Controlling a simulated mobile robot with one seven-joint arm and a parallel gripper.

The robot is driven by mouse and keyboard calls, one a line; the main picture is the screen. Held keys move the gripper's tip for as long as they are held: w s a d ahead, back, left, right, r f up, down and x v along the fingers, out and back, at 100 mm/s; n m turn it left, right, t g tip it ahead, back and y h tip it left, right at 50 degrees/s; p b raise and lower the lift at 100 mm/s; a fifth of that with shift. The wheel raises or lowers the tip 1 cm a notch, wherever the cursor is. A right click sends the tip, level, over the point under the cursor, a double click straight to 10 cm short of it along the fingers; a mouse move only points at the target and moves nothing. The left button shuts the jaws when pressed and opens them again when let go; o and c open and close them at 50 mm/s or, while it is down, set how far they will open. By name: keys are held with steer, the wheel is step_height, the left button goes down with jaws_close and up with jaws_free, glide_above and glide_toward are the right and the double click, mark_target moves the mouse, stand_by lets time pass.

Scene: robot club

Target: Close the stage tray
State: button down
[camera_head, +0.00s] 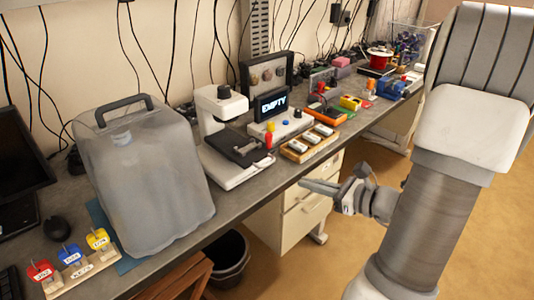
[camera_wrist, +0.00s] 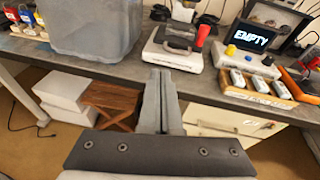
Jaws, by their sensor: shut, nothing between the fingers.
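The stage tray (camera_head: 237,147) is a dark flat tray on the white microscope-like device (camera_head: 217,106) on the bench. It juts out from the device's column toward the bench's front, above the white base. In the wrist view the dark tray (camera_wrist: 178,42) shows beyond my fingertips, with a handle-like bar on it. A red cylinder stands at its right side (camera_wrist: 203,36). My gripper (camera_head: 304,184) is shut and empty in front of the bench edge, apart from the tray. In the wrist view its fingers (camera_wrist: 160,76) lie together, pointing toward the device.
A black bin (camera_head: 229,255) and white drawers (camera_head: 306,208) are under the bench.

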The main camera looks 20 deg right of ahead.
steer(key=d+m+h, duration=0.1)
steer(key=d+m, duration=0.1)
steer(key=d, duration=0.1)
glide_toward(259, 156)
steer(key=shift+w+a+f+t, duration=0.2)
steer(key=shift+w+a+f, duration=0.2)
steer(key=shift+f, duration=0.2)
steer(key=shift+w+a+f+t, duration=0.2)
steer(key=shift+w+a+f, duration=0.2)
steer(key=shift+f, duration=0.2)
steer(key=shift+d, duration=0.1)
steer(key=shift+w, duration=0.2)
steer(key=x, duration=0.2)
steer(key=b+x, duration=0.1)
steer(key=x, duration=0.1)
steer(key=r+b+x, duration=0.1)
steer(key=x, duration=0.1)
steer(key=shift+w, duration=0.45)
steer(key=shift+w+a, duration=0.2)
steer(key=shift+w, duration=0.15)
steer(key=shift+w+r, duration=0.1)
steer(key=shift+r, duration=0.2)
steer(key=shift+a+r, duration=0.1)
